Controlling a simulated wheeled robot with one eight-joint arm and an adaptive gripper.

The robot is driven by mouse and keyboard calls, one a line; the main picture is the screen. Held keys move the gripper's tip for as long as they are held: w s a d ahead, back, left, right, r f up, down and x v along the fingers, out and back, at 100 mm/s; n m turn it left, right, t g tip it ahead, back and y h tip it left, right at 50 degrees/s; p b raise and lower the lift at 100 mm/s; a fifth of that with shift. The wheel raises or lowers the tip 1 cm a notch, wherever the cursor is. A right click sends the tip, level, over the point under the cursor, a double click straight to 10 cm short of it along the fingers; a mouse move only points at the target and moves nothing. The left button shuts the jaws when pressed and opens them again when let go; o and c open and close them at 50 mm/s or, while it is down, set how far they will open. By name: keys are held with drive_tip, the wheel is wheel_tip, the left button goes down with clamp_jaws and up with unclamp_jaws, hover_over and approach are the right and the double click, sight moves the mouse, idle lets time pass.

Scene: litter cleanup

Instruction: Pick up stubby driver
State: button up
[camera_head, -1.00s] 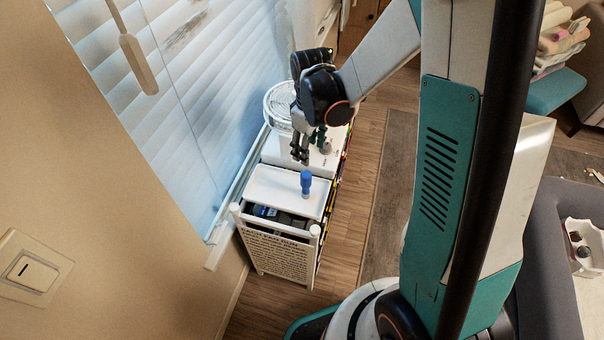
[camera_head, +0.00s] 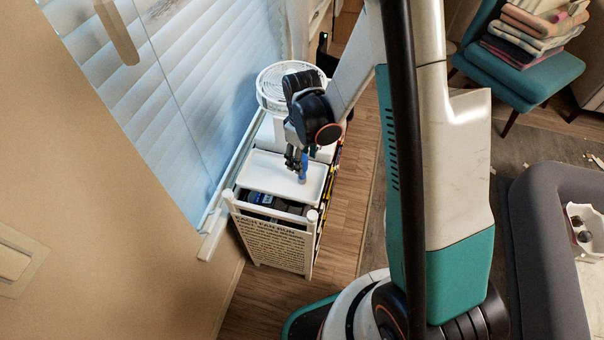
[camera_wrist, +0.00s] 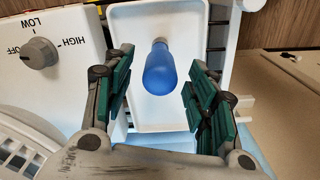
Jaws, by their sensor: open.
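The stubby driver (camera_wrist: 160,72) has a blue handle and a short light shank. In the wrist view it lies between the two spread fingers of my gripper (camera_wrist: 157,95), with a gap on each side.
A white fan (camera_head: 284,85) stands behind my gripper, with its control dial (camera_wrist: 40,53) close by in the wrist view. The cabinet's front rail (camera_head: 268,210) and the window blinds (camera_head: 170,90) are near. A grey sofa (camera_head: 535,230) is at right.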

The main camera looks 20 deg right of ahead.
wheel_tip(320, 180, down, 2)
drive_tip(key=shift+f, duration=0.1)
clamp_jaws()
wheel_tip(320, 180, up, 20)
drive_tip(key=p, duration=0.7)
